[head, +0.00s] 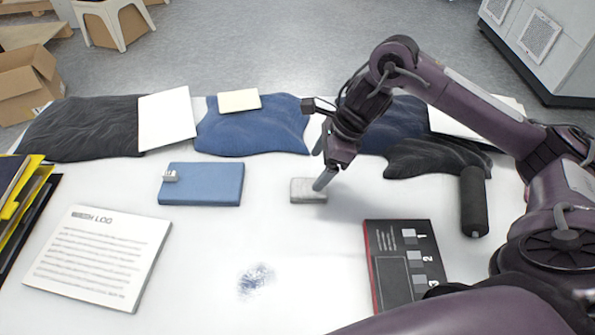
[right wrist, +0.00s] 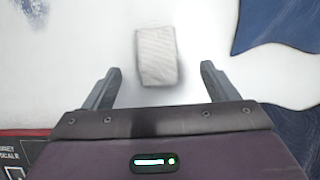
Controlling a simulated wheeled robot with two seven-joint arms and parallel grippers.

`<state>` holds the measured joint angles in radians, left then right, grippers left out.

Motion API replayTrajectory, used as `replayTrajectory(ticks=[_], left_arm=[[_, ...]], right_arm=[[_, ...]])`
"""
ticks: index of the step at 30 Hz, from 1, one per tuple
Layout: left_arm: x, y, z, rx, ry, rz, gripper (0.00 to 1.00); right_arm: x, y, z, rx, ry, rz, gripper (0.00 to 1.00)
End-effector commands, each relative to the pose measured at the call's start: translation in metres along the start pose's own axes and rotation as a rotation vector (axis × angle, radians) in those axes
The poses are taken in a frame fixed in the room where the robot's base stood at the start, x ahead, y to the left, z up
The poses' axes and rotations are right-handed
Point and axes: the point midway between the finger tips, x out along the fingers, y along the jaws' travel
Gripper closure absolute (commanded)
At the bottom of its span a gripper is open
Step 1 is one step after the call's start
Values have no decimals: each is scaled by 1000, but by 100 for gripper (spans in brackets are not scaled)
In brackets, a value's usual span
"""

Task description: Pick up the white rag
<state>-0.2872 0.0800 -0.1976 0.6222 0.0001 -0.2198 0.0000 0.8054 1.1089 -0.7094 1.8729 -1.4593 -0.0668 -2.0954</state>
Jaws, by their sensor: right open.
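The white rag (head: 306,191) is a small pale grey-white folded block lying on the white table, near the middle of the head view. In the right wrist view the rag (right wrist: 157,56) lies just beyond and between the two fingers. My right gripper (head: 320,168) is above the rag in the head view, with one fingertip overlapping the rag's right end. In the right wrist view this gripper (right wrist: 155,85) is open and empty, with a finger on either side and clear gaps to the rag. My left gripper is not in view.
A blue box (head: 212,184) lies left of the rag. A bluish smudge (head: 256,281) marks the tabletop in front. A black numbered board (head: 388,296) and a black roller (head: 474,203) are to the right. Dark and blue cloths (head: 255,132) line the back.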

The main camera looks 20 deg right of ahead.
Motion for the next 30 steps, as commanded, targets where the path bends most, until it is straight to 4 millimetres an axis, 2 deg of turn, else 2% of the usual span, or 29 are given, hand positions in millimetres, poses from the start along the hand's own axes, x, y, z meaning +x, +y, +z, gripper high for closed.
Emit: replayTrajectory(ticks=[1, 5, 18, 30], left_arm=[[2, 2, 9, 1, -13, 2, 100], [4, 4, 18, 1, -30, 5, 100], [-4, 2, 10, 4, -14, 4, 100], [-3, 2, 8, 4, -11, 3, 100]], right_arm=[[5, 1, -1, -1, 1, 3, 20], [21, 1, 0, -1, 0, 4, 20], [74, 2, 1, 2, 1, 2, 20], [77, 1, 1, 0, 1, 0, 20]])
